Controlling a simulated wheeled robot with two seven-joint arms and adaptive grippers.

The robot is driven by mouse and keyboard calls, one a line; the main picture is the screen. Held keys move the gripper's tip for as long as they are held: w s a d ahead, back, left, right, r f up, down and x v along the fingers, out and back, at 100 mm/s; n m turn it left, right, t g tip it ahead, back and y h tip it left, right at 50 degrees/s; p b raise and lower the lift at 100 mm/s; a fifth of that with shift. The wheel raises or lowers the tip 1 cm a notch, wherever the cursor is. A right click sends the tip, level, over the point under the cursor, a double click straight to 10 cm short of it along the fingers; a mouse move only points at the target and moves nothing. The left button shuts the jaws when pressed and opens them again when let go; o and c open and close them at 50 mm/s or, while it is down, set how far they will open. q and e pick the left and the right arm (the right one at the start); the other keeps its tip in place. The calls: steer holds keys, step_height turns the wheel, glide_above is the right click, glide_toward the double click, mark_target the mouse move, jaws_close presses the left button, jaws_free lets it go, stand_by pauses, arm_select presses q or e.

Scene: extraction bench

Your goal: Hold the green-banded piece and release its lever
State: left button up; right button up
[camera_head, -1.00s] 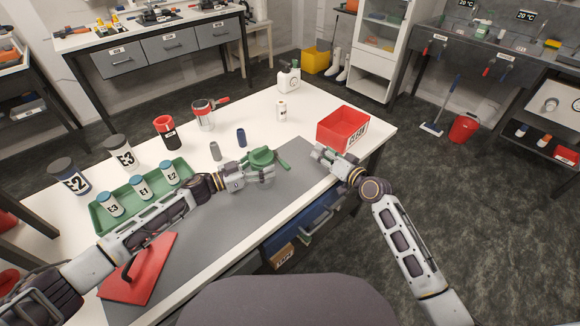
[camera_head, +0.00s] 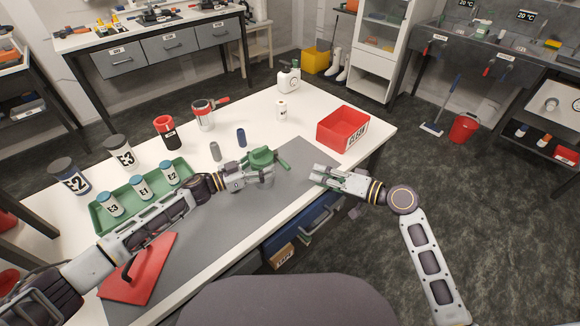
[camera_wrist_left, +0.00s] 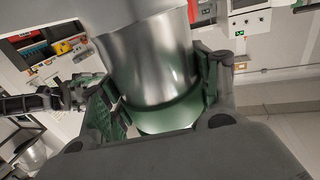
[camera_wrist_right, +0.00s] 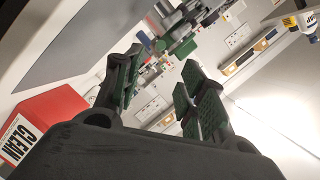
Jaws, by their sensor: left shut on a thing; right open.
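The green-banded piece (camera_head: 262,157) is at the far edge of the grey mat, with a green lever (camera_head: 282,163) sticking out on its right. My left gripper (camera_head: 266,176) is shut on it. In the left wrist view its metal body (camera_wrist_left: 150,65) and green band (camera_wrist_left: 165,115) sit between the fingers. My right gripper (camera_head: 318,175) is open and empty, to the right of the lever and apart from it. In the right wrist view, the fingers (camera_wrist_right: 160,85) are spread, with green and grey parts beyond them.
A red bin (camera_head: 343,128) stands behind my right gripper. A grey cylinder (camera_head: 215,151) and a blue one (camera_head: 241,137) stand behind the piece. The mat (camera_head: 215,245) is clear in front.

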mark_target(281, 161)
steer(key=shift+w+a, duration=0.1)
steer(key=shift+x, duration=5.9)
jaws_close()
